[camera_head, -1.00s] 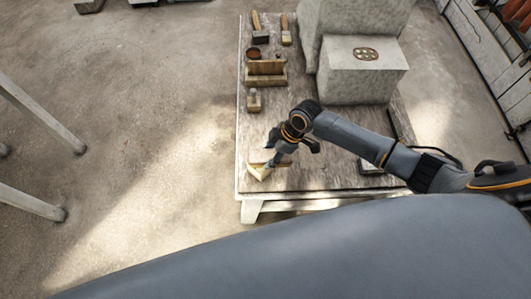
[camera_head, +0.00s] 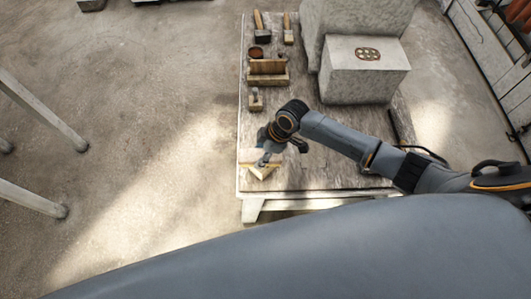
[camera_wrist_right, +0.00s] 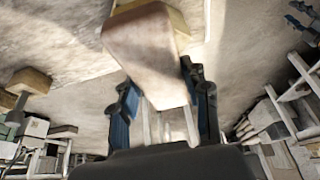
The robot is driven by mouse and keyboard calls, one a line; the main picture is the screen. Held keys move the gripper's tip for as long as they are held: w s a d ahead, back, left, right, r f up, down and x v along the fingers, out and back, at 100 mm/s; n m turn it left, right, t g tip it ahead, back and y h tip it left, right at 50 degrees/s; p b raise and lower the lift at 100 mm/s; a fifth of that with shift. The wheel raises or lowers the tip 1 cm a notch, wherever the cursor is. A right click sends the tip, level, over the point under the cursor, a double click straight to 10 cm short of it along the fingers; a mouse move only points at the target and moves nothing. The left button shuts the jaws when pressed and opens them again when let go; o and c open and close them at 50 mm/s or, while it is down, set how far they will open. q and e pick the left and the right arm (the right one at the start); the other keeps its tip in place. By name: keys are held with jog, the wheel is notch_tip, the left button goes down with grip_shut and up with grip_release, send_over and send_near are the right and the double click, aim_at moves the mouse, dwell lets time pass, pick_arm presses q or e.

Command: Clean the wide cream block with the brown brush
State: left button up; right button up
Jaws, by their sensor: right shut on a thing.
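My right gripper (camera_head: 267,157) is low over the front left corner of the table, with its fingers pointing down. In the wrist view its two dark fingers (camera_wrist_right: 165,98) stand either side of a pinkish-brown piece (camera_wrist_right: 145,50), which I take to be the brown brush; it is shut on it. A pale cream block with a wooden-coloured edge (camera_head: 262,173) shows at the fingertips. A yellowish block edge (camera_wrist_right: 180,24) shows behind the held piece. I cannot tell for sure whether brush and block touch. My left gripper is not in view.
The wooden table (camera_head: 310,170) has bare room right of the gripper. A large stone block (camera_head: 365,75) stands at the back right.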

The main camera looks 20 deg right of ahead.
dwell(0.3)
jog(key=shift+s+d+r+p, duration=0.2)
jog(key=shift+d+r+p, duration=0.2)
jog(key=shift+d+p, duration=0.1)
jog(key=shift+s+d+r+p, duration=0.15)
jog(key=shift+d+r+p, duration=0.2)
jog(key=shift+d+p, duration=0.15)
jog(key=shift+w+f, duration=0.1)
jog(key=shift+w+d+f+b, duration=0.1)
jog(key=shift+w+d+b, duration=0.05)
jog(key=shift+w+b, duration=0.3)
jog(key=shift+w+d+f+b, duration=0.15)
jog(key=shift+w+b, duration=0.15)
jog(key=shift+w, duration=0.15)
jog(key=shift+w+d+r, duration=0.1)
jog(key=shift+w, duration=0.3)
jog(key=shift+w+r, duration=0.1)
jog(key=shift+w, duration=0.15)
jog(key=shift+f+b, duration=0.6)
jog(key=shift+s+d, duration=0.1)
